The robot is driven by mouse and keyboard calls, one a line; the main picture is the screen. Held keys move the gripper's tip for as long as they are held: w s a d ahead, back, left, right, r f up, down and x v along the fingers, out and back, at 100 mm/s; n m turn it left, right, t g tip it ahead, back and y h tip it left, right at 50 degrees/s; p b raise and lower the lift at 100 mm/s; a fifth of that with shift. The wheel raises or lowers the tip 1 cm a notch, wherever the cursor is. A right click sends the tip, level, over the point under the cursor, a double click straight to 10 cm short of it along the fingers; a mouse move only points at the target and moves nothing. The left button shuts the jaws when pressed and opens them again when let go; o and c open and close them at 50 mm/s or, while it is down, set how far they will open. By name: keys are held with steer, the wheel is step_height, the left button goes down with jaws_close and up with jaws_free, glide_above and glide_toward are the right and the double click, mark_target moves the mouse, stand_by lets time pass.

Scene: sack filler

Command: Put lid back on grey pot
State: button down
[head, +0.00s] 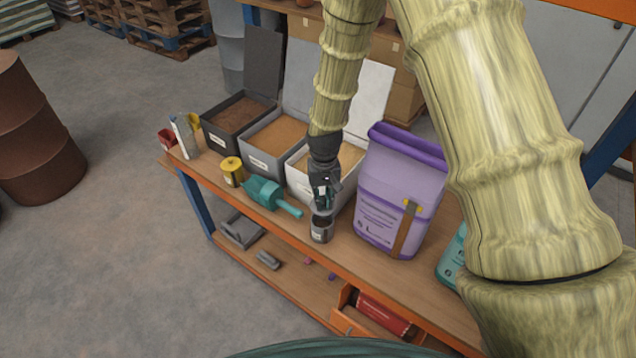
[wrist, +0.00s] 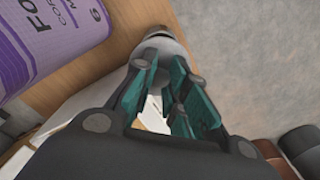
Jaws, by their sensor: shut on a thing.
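The grey pot (head: 320,232) is a small grey cylinder with a pale label, standing upright near the front edge of the bench. My gripper (head: 323,204) points down just above the pot's top. In the wrist view my gripper (wrist: 163,60) has its teal fingers closed around a small grey part, which appears to be the lid; the fingers hide most of it. The pot's dark rim shows below the fingers in the head view. I cannot tell whether the lid touches the pot.
A purple sack (head: 400,195) stands close on the right. A white bin (head: 300,180) is right behind the pot, with a grey bin (head: 262,158) and a dark bin (head: 220,135) further left.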

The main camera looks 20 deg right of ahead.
steer(key=shift+w, duration=0.1)
steer(key=shift+f+b, duration=0.85)
steer(key=shift+f, duration=0.25)
steer(key=shift+f+b, duration=0.7)
steer(key=shift+f, duration=0.2)
steer(key=shift+f+b, duration=0.4)
steer(key=shift+f, duration=0.7)
steer(key=shift+p, duration=0.3)
steer(key=shift+f, duration=0.15)
stand_by(0.8)
steer(key=c, duration=0.9)
jaws_free()
